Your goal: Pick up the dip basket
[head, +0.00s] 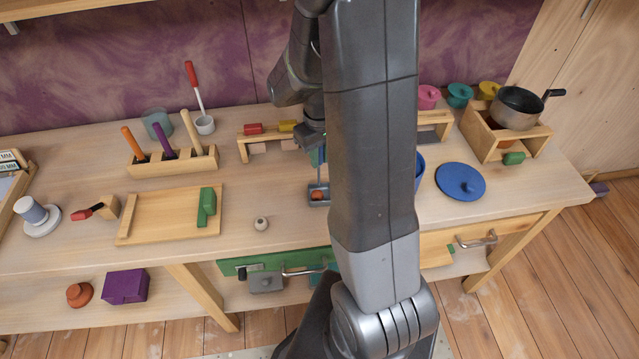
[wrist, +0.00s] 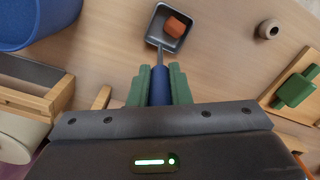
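The dip basket (wrist: 156,38) is a small dark grey square tray on a thin stem with a blue handle. An orange-brown block (wrist: 175,27) lies in it. In the wrist view the blue handle sits between the green fingers of my gripper (wrist: 160,88), which touch it from both sides. In the head view the basket (head: 319,202) hangs below my gripper (head: 315,156), its stem upright, left of my arm. I cannot tell whether its bottom touches the table. My arm hides part of the gripper.
A blue pot (wrist: 35,18) stands close beside the basket, mostly behind my arm in the head view. A low wooden rack (head: 262,140) stands behind. A small round bead-like piece (head: 261,224) and a board (head: 170,215) with a green block lie left. A blue lid (head: 460,181) lies right.

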